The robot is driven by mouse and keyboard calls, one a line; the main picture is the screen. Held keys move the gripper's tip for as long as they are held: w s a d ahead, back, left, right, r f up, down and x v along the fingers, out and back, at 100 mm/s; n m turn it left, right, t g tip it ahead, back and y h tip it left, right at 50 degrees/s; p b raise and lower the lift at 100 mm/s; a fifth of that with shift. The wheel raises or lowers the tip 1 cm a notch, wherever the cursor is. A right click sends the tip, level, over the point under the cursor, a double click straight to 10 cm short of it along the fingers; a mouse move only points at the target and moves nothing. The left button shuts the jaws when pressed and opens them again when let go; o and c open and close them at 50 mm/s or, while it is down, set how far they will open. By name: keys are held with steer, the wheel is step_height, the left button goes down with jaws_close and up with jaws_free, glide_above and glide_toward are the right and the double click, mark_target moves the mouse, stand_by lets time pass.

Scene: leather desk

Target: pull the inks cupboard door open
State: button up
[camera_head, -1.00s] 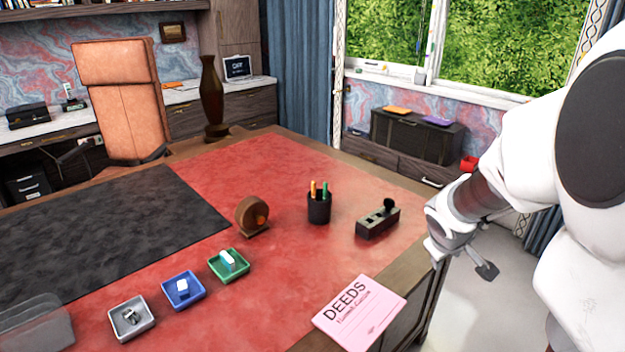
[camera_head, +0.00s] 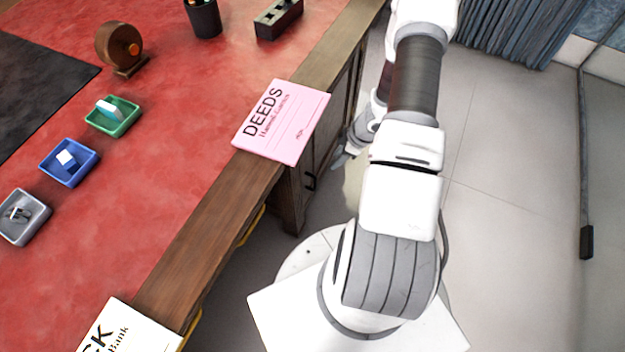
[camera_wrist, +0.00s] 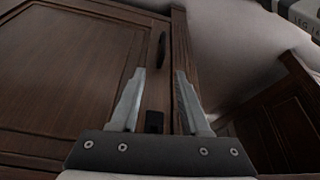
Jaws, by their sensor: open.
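A dark brown wooden cupboard door (camera_head: 316,150) is in the desk's side, below the pink deeds sheet, and looks shut. No label naming it as the inks door is readable. Its dark handle (camera_head: 311,182) shows in the head view. In the wrist view the panelled door (camera_wrist: 75,65) fills the left, with a dark upright handle piece (camera_wrist: 161,48) just past the fingertips. My gripper (camera_wrist: 159,74) is open in front of the door edge, its fingers either side of the handle's line. Contact cannot be told. In the head view my gripper (camera_head: 342,158) is partly hidden by my arm.
The pink deeds sheet (camera_head: 283,122) lies at the desk edge above the door. Brass-coloured drawer handles (camera_head: 252,226) project along the desk front. Pale open floor (camera_head: 500,215) lies to the right. Another dark wooden piece (camera_wrist: 285,120) stands at the wrist view's right.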

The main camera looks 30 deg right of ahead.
mark_target(315, 182)
steer(key=b+x, duration=0.2)
steer(key=x, duration=0.4)
steer(key=b+x, duration=0.3)
steer(key=x, duration=0.3)
steer(key=b+x, duration=0.3)
steer(key=x, duration=0.3)
steer(key=shift+s+a+f, duration=0.1)
steer(key=shift+s+a, duration=0.15)
steer(key=shift+s, duration=0.05)
jaws_close()
stand_by(0.6)
